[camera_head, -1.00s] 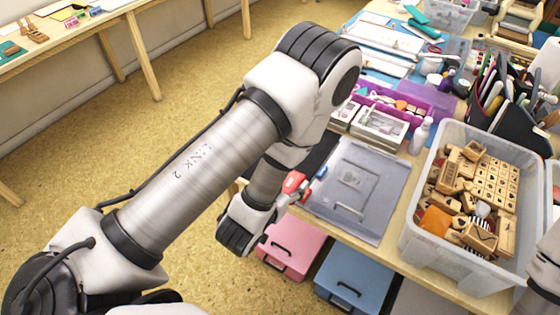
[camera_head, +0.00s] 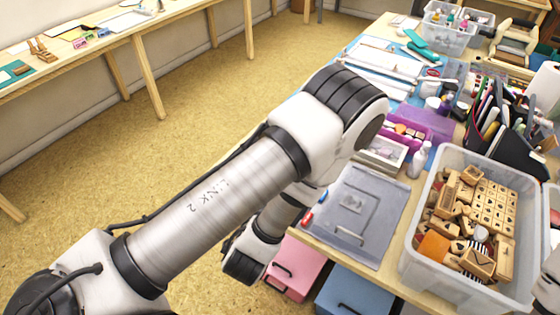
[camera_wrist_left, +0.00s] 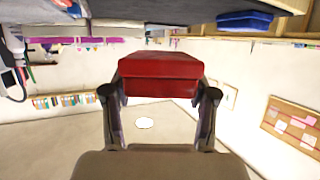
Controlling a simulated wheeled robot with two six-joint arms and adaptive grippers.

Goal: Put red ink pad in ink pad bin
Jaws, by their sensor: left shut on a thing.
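The red ink pad (camera_wrist_left: 160,75) is held between the two fingers of my left gripper (camera_wrist_left: 160,95) in the left wrist view. In the head view only a small red bit of the pad (camera_head: 307,220) shows, beside the table's edge. The gripper is mostly hidden there behind my left arm. No bin is clearly marked for ink pads; a flat grey lidded container (camera_head: 375,190) lies on the table just right of the pad. My right gripper is not in view.
A small blue pad (camera_head: 322,196) sits near the table edge; a blue one shows in the wrist view (camera_wrist_left: 245,20). A clear tub (camera_head: 425,262) holds wooden stamps. Pink (camera_head: 298,262) and blue (camera_head: 355,292) boxes are below the tabletop. Open floor lies left.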

